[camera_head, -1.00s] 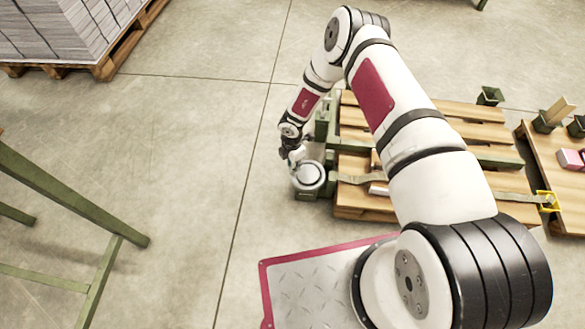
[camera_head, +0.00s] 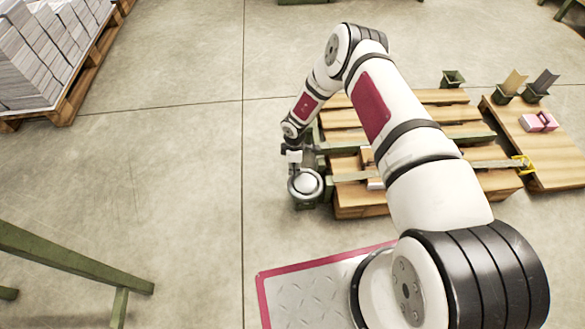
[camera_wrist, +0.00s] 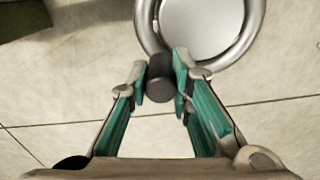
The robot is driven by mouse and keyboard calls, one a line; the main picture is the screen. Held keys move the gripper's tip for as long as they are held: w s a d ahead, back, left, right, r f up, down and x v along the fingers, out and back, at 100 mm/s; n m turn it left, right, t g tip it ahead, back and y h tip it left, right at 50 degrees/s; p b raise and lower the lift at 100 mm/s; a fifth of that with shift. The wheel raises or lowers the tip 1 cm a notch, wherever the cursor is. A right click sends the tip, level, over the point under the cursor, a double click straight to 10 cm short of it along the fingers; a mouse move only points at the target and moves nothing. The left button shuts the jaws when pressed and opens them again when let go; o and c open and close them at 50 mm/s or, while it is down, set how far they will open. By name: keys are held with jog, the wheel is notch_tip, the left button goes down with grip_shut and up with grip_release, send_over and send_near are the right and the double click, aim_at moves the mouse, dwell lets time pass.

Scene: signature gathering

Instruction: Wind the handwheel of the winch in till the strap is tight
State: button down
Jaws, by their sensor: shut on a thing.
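The winch's handwheel (camera_head: 290,190) is a round grey wheel with a pale centre, at the left end of the pallet in the head view. Its metal rim (camera_wrist: 257,28) fills the top of the wrist view. My gripper (camera_wrist: 162,77) is shut on the dark handwheel knob (camera_wrist: 160,88), with a teal-padded finger on each side.
The wooden pallet (camera_head: 357,212) lies right of the winch. A wooden board (camera_head: 560,170) with a pink item (camera_head: 538,122) and small bins is further right. Stacked paper (camera_head: 30,60) stands top left, and a green frame (camera_head: 70,258) bottom left. Floor left of the winch is clear.

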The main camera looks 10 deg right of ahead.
jog(key=shift+w+d+m, duration=0.2)
jog(key=shift+d+m, duration=0.1)
jog(key=shift+m, duration=0.4)
jog(key=c, duration=1.4)
grip_release()
notch_tip(320, 180, up, 12)
jog(key=shift+d, duration=0.1)
jog(key=shift+w, duration=0.1)
